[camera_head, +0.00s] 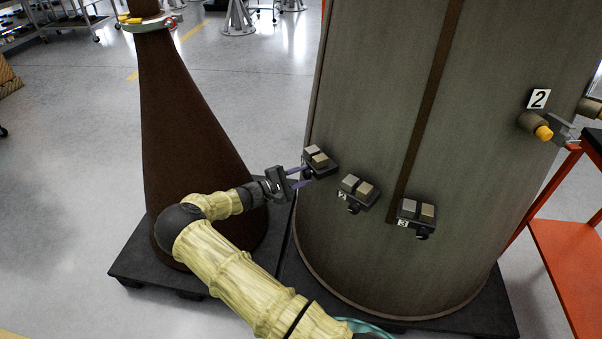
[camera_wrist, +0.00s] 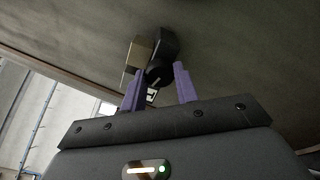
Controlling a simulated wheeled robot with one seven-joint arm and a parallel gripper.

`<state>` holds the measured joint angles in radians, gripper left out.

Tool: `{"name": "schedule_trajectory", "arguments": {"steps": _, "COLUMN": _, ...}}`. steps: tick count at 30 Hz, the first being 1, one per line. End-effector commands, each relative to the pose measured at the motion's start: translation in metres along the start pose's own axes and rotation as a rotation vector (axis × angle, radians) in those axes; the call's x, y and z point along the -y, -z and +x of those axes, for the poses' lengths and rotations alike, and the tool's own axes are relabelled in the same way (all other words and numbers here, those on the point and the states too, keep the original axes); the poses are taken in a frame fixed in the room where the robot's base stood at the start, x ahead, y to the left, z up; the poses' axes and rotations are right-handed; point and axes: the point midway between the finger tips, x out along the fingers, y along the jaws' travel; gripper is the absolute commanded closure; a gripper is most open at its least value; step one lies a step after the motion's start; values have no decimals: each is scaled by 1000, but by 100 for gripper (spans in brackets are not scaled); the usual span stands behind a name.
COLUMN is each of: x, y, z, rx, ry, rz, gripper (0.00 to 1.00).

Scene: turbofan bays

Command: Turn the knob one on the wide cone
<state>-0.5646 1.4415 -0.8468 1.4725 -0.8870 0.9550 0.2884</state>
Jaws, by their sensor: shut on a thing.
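The wide cone (camera_head: 370,125) is a large grey-brown body with a darker vertical strip, standing at the right in the head view. A row of small black switch boxes is fixed to its side. The leftmost box (camera_head: 317,158) has two beige blocks, and my gripper (camera_head: 305,174) reaches it from the left. In the wrist view, the black round knob (camera_wrist: 158,73) under that box sits between the two purple fingers of my gripper (camera_wrist: 159,82), which are shut on it. A white label (camera_wrist: 152,95) shows partly beside the knob; its digit is unclear.
The box labelled 2 (camera_head: 356,193) and the box labelled 3 (camera_head: 416,217) sit close to the right. A narrow brown cone (camera_head: 180,125) stands left, behind my arm. Dark pallets (camera_head: 135,262) lie below. An orange cart (camera_head: 565,255) is at the right edge.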

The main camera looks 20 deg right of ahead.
Motion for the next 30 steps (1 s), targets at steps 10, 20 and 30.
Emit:
{"name": "schedule_trajectory", "arguments": {"steps": 10, "x": -2, "y": 0, "z": -1, "rx": -5, "ry": -3, "rz": -326, "gripper": 93}}
{"name": "schedule_trajectory", "arguments": {"steps": 20, "x": -1, "y": 0, "z": -1, "rx": -5, "ry": -3, "rz": -613, "gripper": 93}}
{"name": "schedule_trajectory", "arguments": {"steps": 30, "x": 0, "y": 1, "z": -1, "rx": -4, "ry": -3, "rz": -771, "gripper": 93}}
